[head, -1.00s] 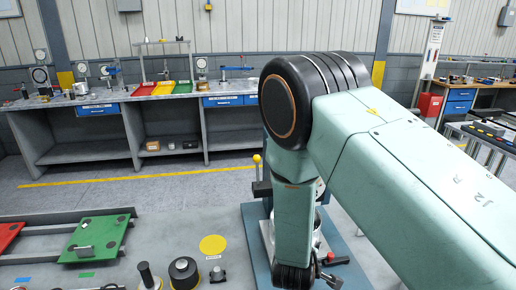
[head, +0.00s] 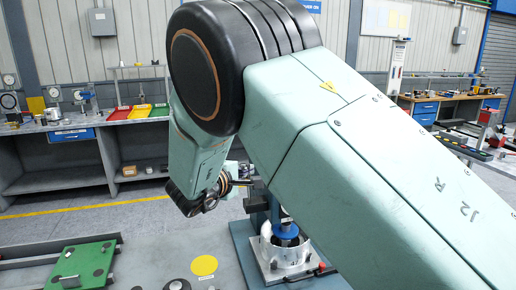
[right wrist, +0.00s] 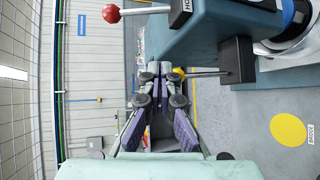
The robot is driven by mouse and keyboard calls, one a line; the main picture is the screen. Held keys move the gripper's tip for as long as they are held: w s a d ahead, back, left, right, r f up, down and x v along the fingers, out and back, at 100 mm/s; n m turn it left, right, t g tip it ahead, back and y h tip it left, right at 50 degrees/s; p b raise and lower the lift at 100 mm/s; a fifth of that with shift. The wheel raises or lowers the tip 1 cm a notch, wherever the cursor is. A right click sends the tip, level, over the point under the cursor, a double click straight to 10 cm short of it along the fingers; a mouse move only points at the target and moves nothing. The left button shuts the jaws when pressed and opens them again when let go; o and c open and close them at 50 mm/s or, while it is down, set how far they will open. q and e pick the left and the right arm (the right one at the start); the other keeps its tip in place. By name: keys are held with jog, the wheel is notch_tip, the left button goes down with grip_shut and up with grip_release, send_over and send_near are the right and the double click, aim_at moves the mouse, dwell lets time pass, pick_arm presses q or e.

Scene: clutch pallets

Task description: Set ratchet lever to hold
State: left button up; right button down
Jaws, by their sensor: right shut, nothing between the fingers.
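My right gripper (right wrist: 160,70) is shut and empty in the right wrist view. In the head view it shows small (head: 242,182) beside the press-like fixture (head: 287,262), partly hidden by my arm. A lever with a yellow knob (right wrist: 180,72) reaches from a dark block (right wrist: 235,60) to just beside the fingertips; I cannot tell whether they touch. Which is the ratchet lever is unclear. My left gripper is not in view.
The fixture stands on a blue base plate (head: 245,250). A yellow disc (head: 204,265) marks the grey table to its left. A green pallet (head: 84,262) lies further left. A workbench with coloured bins (head: 130,113) stands behind, across open floor.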

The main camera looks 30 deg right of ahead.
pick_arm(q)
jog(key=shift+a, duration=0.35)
pick_arm(e)
notch_tip(320, 180, up, 6)
jog(key=a, duration=0.2)
jog(key=shift+w+a+f+g+h, duration=0.15)
jog(key=shift+w+a+g+h, duration=0.05)
jog(key=shift+w+g+h, duration=0.25)
jog(key=p+x, duration=0.1)
jog(key=x, duration=0.9)
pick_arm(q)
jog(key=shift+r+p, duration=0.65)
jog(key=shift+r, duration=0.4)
pick_arm(e)
jog(key=shift+s+d+r, duration=0.1)
jog(key=shift+s+r, duration=0.1)
jog(key=shift+s, duration=0.4)
jog(key=shift+s+d+r, duration=0.1)
jog(key=shift+s+r, duration=0.05)
jog(key=shift+s, duration=0.5)
jog(key=shift+s+d+r, duration=0.1)
jog(key=shift+s+r, duration=0.1)
jog(key=shift+s, duration=0.4)
